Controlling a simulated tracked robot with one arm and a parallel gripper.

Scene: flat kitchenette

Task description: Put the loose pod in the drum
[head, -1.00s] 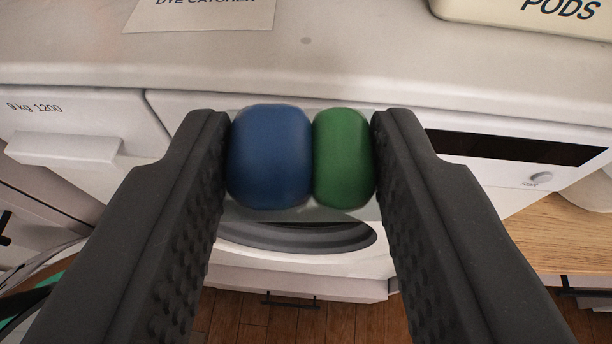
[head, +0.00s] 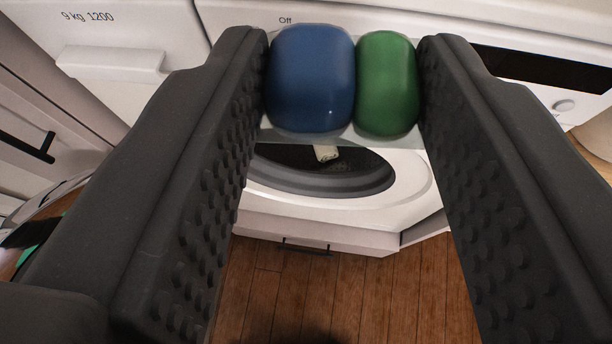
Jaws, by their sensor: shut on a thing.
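The pod (head: 311,80) has a blue lobe and a green lobe side by side, with a pale clear film edge below. My gripper (head: 343,82) is shut on it, one dark studded finger against each side. The pod is held in front of the white washing machine, above its round door opening in the picture. The drum (head: 362,170) shows as a dark interior inside a grey rubber seal. Something small and pale lies inside it. The upper part of the opening is hidden behind the pod.
The machine's panel carries a dark display (head: 540,68) and a small knob (head: 563,105) at right. A detergent drawer (head: 110,62) is at upper left. A dark-handled cabinet (head: 40,130) stands at left. Wooden floor (head: 340,290) lies clear below.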

